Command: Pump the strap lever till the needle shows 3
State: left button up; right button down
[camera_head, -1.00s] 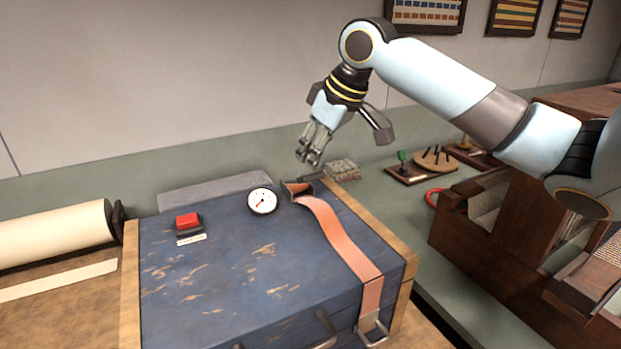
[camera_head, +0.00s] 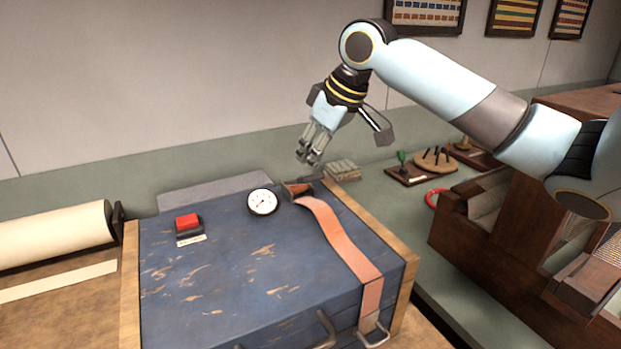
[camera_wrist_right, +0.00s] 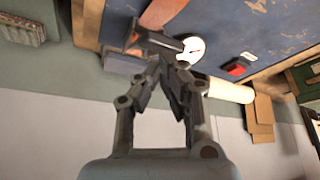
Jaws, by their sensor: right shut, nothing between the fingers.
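The orange strap (camera_head: 343,245) runs over the blue chest (camera_head: 215,280) to a metal buckle at its front edge. Its dark lever (camera_head: 309,182) stands at the strap's far end and also shows in the wrist view (camera_wrist_right: 155,39). The round white gauge (camera_head: 262,202) is just left of the lever. Contact is unclear. My left gripper is out of view.
A red button (camera_head: 187,221) sits on the chest's left side. A patterned stack (camera_head: 343,170) lies behind the lever. A paper roll (camera_head: 55,234) is at the left. A dark wooden loom-like frame (camera_head: 500,235) stands at the right. The wall behind is clear below its pictures.

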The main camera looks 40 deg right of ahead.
aim_at(313, 178)
jog(key=shift+s+f+b, duration=0.15)
jog(key=shift+f+b, duration=0.05)
jog(key=shift+f, duration=0.3)
jog(key=shift+s+f+b, duration=0.15)
jog(key=shift+f, duration=0.35)
jog(key=shift+w+f, duration=0.15)
jog(key=shift+f, duration=0.35)
jog(key=shift+s+a+f+b, duration=0.15)
jog(key=shift+f+b, duration=0.25)
jog(key=shift+f, duration=0.5)
jog(key=shift+r, duration=0.1)
notch_tip(313, 178, up, 9)
jog(key=p, duration=1)
jog(key=shift+r+p, duration=0.1)
jog(key=shift+p, duration=0.25)
